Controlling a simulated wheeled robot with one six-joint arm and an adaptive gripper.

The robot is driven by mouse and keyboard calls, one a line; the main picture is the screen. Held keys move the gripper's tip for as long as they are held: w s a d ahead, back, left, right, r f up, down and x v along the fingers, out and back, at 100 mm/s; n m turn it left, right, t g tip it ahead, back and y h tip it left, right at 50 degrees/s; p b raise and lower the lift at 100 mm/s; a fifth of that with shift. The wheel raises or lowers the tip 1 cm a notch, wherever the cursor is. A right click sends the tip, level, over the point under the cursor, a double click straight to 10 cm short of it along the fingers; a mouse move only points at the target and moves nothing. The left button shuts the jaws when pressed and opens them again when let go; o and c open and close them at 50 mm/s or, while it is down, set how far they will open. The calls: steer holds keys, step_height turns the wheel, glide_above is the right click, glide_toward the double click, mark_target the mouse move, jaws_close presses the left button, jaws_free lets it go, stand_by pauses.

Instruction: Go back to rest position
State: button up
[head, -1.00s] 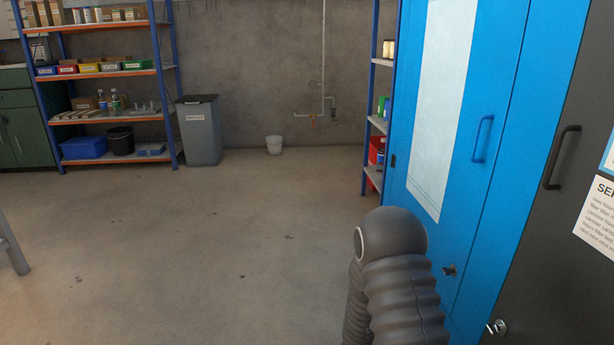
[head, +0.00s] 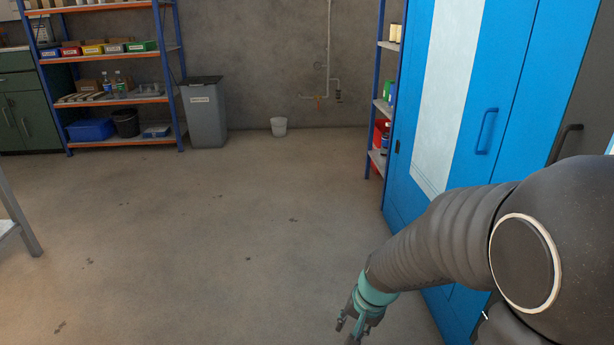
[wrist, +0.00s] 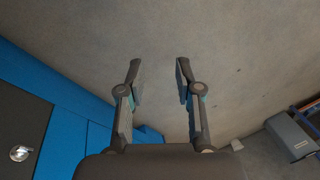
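My gripper (wrist: 158,68) is open and empty in the wrist view, its two fingers apart over bare concrete floor. In the head view my gripper (head: 350,330) is at the bottom, right of the middle, pointing down, partly cut off by the frame edge. My dark ribbed arm fills the lower right of the head view, in front of the blue cabinet (head: 470,150).
The blue cabinet stands close on the right, with a dark cabinet (head: 582,100) beside it. A grey table leg (head: 18,215) is at left. The middle floor is clear.

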steer(key=s+d+r+n+t+p, duration=0.1)
steer(key=s+d+r+p, duration=0.1)
steer(key=s+r, duration=0.3)
steer(key=s+d+r+n+t+h+p, duration=0.1)
steer(key=s+r, duration=0.3)
steer(key=r, duration=0.8)
steer(key=s+d+r+n+t+h+p, duration=0.1)
steer(key=s+d+r+n+p, duration=0.1)
steer(key=s+r, duration=0.3)
step_height(320, 180, up, 4)
steer(key=shift+s+d+f+n+t+p, duration=0.1)
steer(key=shift+s+d+n+t+p, duration=0.2)
steer(key=shift+d+p, duration=0.3)
steer(key=shift+a, duration=0.1)
